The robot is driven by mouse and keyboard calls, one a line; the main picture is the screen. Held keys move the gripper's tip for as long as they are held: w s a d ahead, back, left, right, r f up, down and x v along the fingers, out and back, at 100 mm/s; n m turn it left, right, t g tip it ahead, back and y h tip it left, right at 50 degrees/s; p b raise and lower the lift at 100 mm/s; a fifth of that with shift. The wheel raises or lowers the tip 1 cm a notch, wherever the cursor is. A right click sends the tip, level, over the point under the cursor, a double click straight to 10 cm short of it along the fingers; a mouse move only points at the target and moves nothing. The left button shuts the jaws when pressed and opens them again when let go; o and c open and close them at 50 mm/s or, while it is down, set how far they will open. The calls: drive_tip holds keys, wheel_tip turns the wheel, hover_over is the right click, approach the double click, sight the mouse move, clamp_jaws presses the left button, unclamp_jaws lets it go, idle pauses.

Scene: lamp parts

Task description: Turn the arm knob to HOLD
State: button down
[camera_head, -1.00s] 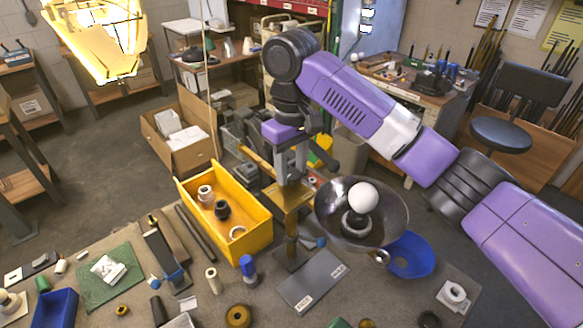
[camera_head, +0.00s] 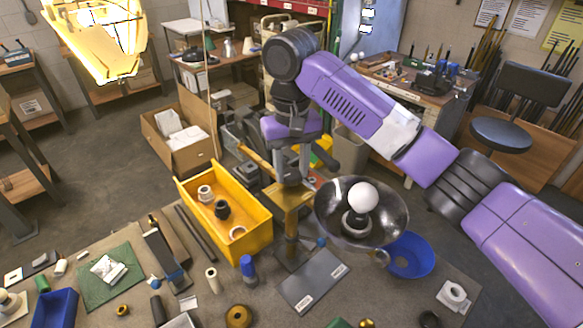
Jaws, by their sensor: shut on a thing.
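My gripper (camera_head: 291,178) points down at the top of a brass post (camera_head: 291,225) near the middle of the head view. Its fingers are shut at the post's top. The arm knob is hidden between the fingers, so its exact turn cannot be seen.
A yellow bin (camera_head: 255,246) with several ring-like parts stands close left of the post. A blue-capped bottle (camera_head: 248,270) and loose parts lie in front. A cardboard box (camera_head: 170,150) stands behind the bin.

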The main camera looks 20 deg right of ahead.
sight(292, 173)
drive_tip(key=shift+w+r, duration=0.1)
drive_tip(key=c, duration=0.9)
unclamp_jaws()
drive_tip(key=shift+o, duration=0.2)
drive_tip(key=shift+r+b, duration=0.3)
drive_tip(key=shift+r, duration=3.55)
